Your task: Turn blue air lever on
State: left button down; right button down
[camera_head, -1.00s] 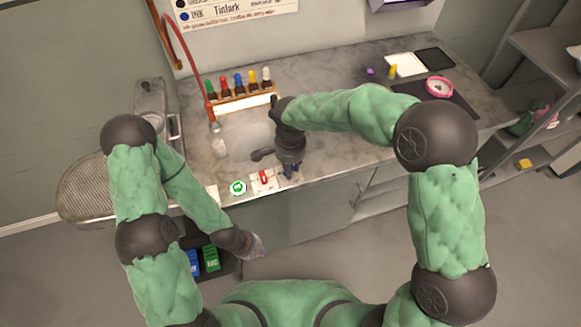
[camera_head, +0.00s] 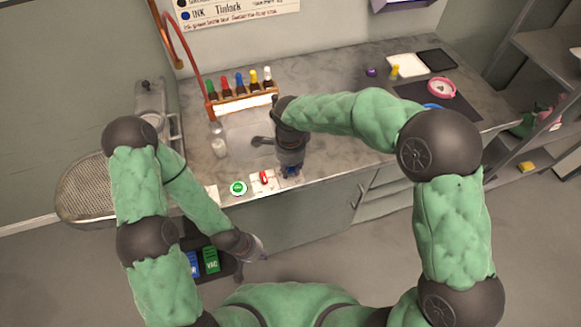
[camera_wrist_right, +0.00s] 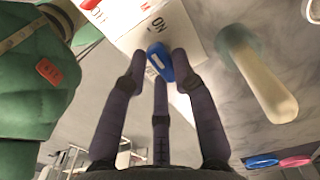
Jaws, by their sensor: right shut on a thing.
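The blue lever (camera_wrist_right: 159,60) sits on a white plate (camera_wrist_right: 130,30) marked ON in the right wrist view. My right gripper (camera_wrist_right: 159,75) has its dark fingers closed around this lever. In the head view my right gripper (camera_head: 291,170) reaches down to the counter's front edge and mostly hides the lever.
A rack (camera_head: 244,103) with several colored bottles stands behind the sink (camera_head: 250,135). A red hose (camera_head: 190,55) rises at the left. A dark mat (camera_head: 450,105) with a pink ring (camera_head: 441,87) lies at the right.

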aim_at(290, 171)
dwell(0.3)
jog(key=c, duration=1)
grip_release()
notch_tip(290, 171, up, 12)
jog(key=shift+f, duration=0.1)
